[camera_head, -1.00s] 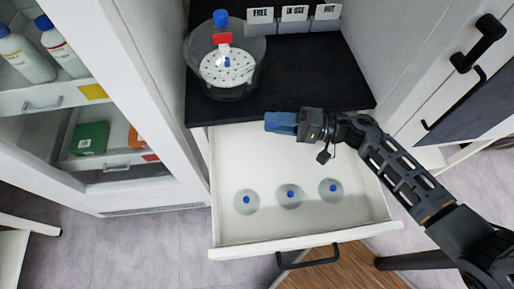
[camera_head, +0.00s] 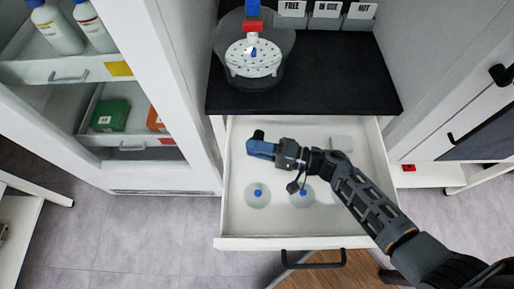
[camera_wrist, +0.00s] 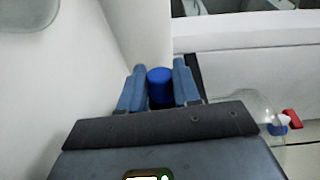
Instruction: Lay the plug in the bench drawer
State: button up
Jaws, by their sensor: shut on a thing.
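My gripper (camera_head: 260,148) is over the open bench drawer (camera_head: 235,225), toward its left side. Its blue fingers are shut on the plug (camera_wrist: 160,85), whose round blue end shows between them in the wrist view. In the head view a small dark piece (camera_head: 258,134) shows at the fingertips. The drawer is pale. Clear round flasks with blue tops stand in its front part, one at the left (camera_head: 258,200) and one partly behind my arm (camera_head: 300,198). I cannot tell the plug's height above the drawer floor.
A light grey block (camera_head: 340,143) lies at the drawer's back right. The black benchtop (camera_head: 320,80) behind holds a glass vessel (camera_head: 250,75) with a red valve and label holders (camera_head: 325,18). An open white cabinet (camera_head: 190,90) is at left. The drawer's back middle looks bare.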

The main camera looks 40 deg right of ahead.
jog(key=shift+f, duration=0.6)
jog(key=o, duration=1.1)
jog(key=shift+r, duration=0.1)
jog(key=shift+r, duration=0.3)
jog(key=p+v, duration=0.1)
jog(key=v, duration=0.2)
jog(key=p+v, duration=0.1)
jog(key=v, duration=0.3)
jog(key=shift+s+d+r, duration=0.15)
jog(key=shift+s+r, duration=0.05)
jog(key=shift+r, duration=0.05)
